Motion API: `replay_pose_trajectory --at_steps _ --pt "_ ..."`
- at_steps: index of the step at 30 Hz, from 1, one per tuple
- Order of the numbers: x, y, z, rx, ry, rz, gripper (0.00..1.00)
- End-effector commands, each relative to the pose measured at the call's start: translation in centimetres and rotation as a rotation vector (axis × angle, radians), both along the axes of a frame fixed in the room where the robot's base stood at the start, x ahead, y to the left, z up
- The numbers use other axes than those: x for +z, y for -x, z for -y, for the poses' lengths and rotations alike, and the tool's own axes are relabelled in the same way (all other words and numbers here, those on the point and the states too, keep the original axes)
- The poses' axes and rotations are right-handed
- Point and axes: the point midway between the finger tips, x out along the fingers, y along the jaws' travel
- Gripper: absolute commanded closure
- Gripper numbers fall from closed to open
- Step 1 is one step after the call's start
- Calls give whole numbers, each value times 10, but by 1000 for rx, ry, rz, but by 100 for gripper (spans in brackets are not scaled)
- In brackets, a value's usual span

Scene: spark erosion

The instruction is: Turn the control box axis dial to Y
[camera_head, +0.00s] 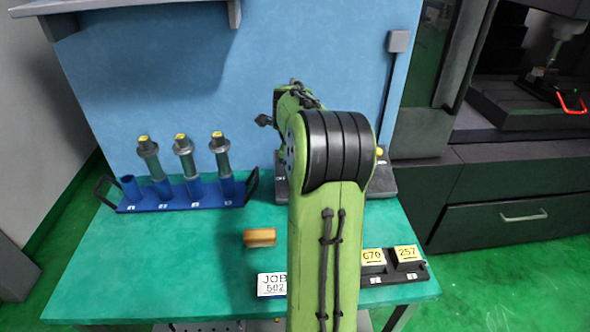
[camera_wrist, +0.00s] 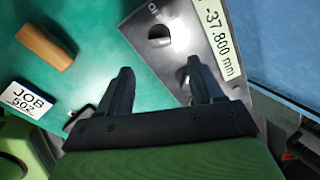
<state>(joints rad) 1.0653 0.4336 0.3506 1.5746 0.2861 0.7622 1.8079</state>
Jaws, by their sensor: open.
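The control box (camera_wrist: 178,14) is a grey panel with a white readout (camera_wrist: 218,40) showing -37.800 mm. A dark round knob (camera_wrist: 159,37) sits near its edge, beside lettering that looks like OFF. A second knob (camera_wrist: 182,76) is partly hidden behind the right finger. I cannot tell which is the axis dial or read its setting. My gripper (camera_wrist: 160,70) is open and empty, its fingers over the box edge and green table. In the head view, my arm hides the gripper and most of the box (camera_head: 385,182).
A wooden block (camera_head: 259,237) and a JOB 502 card (camera_head: 271,285) lie on the green table (camera_head: 190,270). A blue rack (camera_head: 180,204) with several holders stands left. A black stand (camera_head: 395,272) with yellow tags is front right. A blue wall (camera_head: 190,90) rises behind.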

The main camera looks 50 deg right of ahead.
Motion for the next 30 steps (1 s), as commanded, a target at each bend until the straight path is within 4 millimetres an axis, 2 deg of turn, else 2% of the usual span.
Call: replay_pose_trajectory --at_steps 1,3,9,28,30 --pt "18 3 -4 0 4 3 34" --pt "34 7 -9 0 3 2 34" --pt "62 14 -19 -1 0 0 34" --pt "65 15 -21 0 -1 0 34" --pt "68 12 -28 37 9 -8 34"
